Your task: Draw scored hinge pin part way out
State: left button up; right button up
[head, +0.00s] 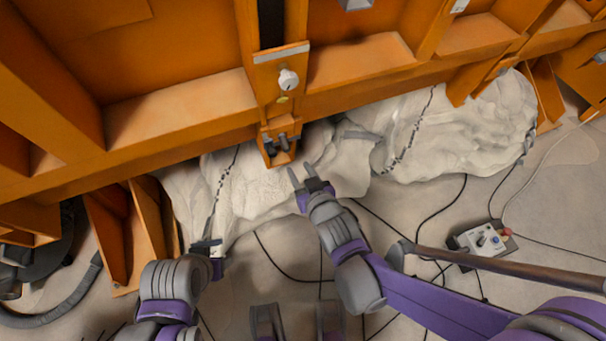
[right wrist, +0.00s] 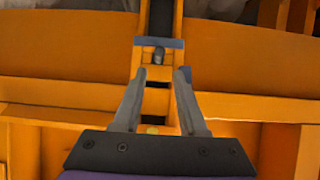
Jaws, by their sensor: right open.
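In the head view a small orange bracket (head: 280,150) holds dark grey pin-like parts (head: 282,143) low on the orange frame. I cannot make out a score mark on them. My right gripper (head: 302,177) is open and empty, just below and right of this bracket, apart from it. In the right wrist view, the open fingers (right wrist: 158,85) stand either side of an orange upright (right wrist: 157,85) with dark openings. A short grey pin-like end (right wrist: 158,56) shows between and beyond the fingertips. My left gripper (head: 208,246) is at lower left; its jaw state is unclear.
Pale lumpy covering (head: 455,125) lies under the orange frame (head: 180,105). Black cables cross the floor. A control box (head: 485,240) stands at right, and a brown-grey bar (head: 500,266) crosses the lower right.

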aim_at(287, 151)
jog(key=b+x, duration=0.2)
jog(key=x, duration=0.7)
jog(key=shift+w+f, duration=0.2)
jog(key=shift+w, duration=0.15)
jog(key=shift+c, duration=0.3)
grip_shut()
dwell(0.7)
